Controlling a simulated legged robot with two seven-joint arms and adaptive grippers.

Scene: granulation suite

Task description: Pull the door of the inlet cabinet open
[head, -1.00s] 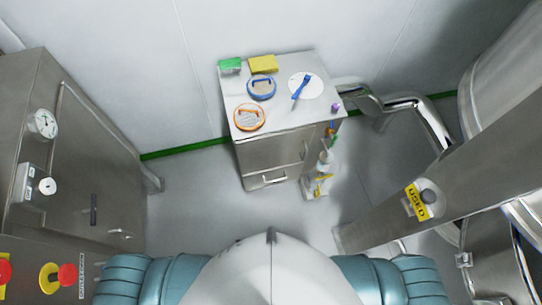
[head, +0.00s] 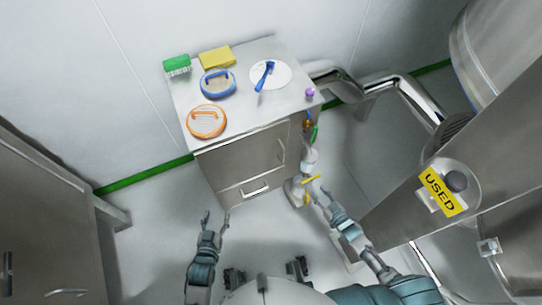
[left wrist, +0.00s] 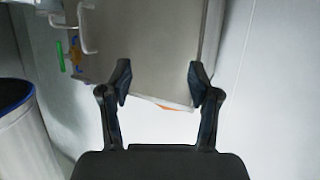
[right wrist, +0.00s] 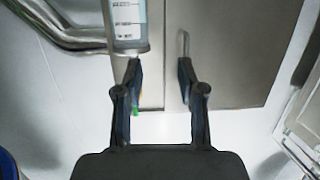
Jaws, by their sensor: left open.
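The steel cabinet (head: 235,165), joined to a shiny pipe at its right, stands against the back wall. I take it as the inlet cabinet; no label confirms this. Its front looks shut. An upright handle (head: 281,152) is near the front's right edge and a horizontal handle (head: 256,190) is lower. My left gripper (head: 216,214) is open and empty, in front of the cabinet's lower left. My right gripper (head: 319,188) is open, by the cabinet's right side. In the right wrist view, a handle (right wrist: 183,48) shows just beyond its right fingertip, apart from it.
A blue sieve (head: 217,84), an orange sieve (head: 207,121), a green brush (head: 177,66) and a yellow sponge (head: 216,57) lie on the cabinet. A labelled bottle (right wrist: 125,25) is close to my right gripper.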

